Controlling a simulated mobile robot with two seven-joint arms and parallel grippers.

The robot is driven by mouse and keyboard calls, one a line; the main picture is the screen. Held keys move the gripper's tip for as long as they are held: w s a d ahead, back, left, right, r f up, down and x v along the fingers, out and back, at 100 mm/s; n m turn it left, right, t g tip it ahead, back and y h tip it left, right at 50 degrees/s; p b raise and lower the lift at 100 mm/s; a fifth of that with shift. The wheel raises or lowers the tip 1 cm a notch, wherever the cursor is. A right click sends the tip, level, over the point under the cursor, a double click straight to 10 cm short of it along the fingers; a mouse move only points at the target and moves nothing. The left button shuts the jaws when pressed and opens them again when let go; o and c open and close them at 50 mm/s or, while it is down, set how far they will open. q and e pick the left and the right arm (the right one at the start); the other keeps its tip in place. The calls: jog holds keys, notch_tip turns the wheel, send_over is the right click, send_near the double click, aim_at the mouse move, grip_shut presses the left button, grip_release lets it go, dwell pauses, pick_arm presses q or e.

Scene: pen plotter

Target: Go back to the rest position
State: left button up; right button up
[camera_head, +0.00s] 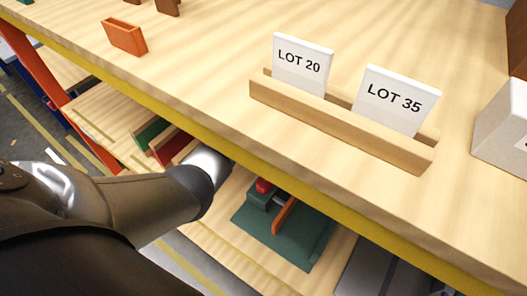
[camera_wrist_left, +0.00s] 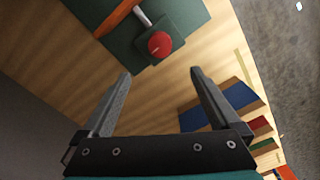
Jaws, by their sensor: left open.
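My left arm comes in from the left in the head view and reaches under the upper board's yellow edge, where its gripper is hidden. In the left wrist view my left gripper (camera_wrist_left: 160,73) is open, with nothing between its fingers. Ahead of it is the dark green plotter (camera_wrist_left: 187,22), with a round red knob (camera_wrist_left: 158,43) and an orange bar (camera_wrist_left: 115,18). The fingertips look apart from it. In the head view the plotter (camera_head: 300,247) sits on the lower wooden shelf, partly covered by the upper board. My right gripper is not in view.
The upper wooden board (camera_head: 210,60) with a yellow edge overhangs my left arm. On it stand a wooden holder (camera_head: 330,128) with LOT 20 and LOT 35 cards, an orange holder (camera_head: 125,36) and a grey block (camera_head: 503,125). A blue panel (camera_wrist_left: 238,95) lies right of the fingers.

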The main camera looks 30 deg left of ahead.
pick_arm(q)
jog(key=shift+r, duration=0.15)
dwell(0.4)
jog(key=s+d+r+m+t, duration=0.25)
jog(key=s+m, duration=0.35)
jog(key=s, duration=0.6)
jog(key=s+d+r+m+t, duration=0.1)
jog(key=s+d+r+m, duration=0.4)
jog(key=s, duration=0.8)
notch_tip(320, 180, down, 36)
jog(key=s+a+m+g+b, duration=0.1)
jog(key=b, duration=1.1)
jog(key=s+a+f+b, duration=0.1)
jog(key=s+f+b, duration=0.4)
jog(key=f, duration=0.8)
jog(key=s+a+f+g+b, duration=0.1)
jog(key=s+a+f+b, duration=0.1)
jog(key=s+f+b, duration=0.4)
jog(key=s+f, duration=0.4)
jog(key=f, duration=0.3)
jog(key=shift+s+b, duration=0.3)
jog(key=shift+s, duration=0.1)
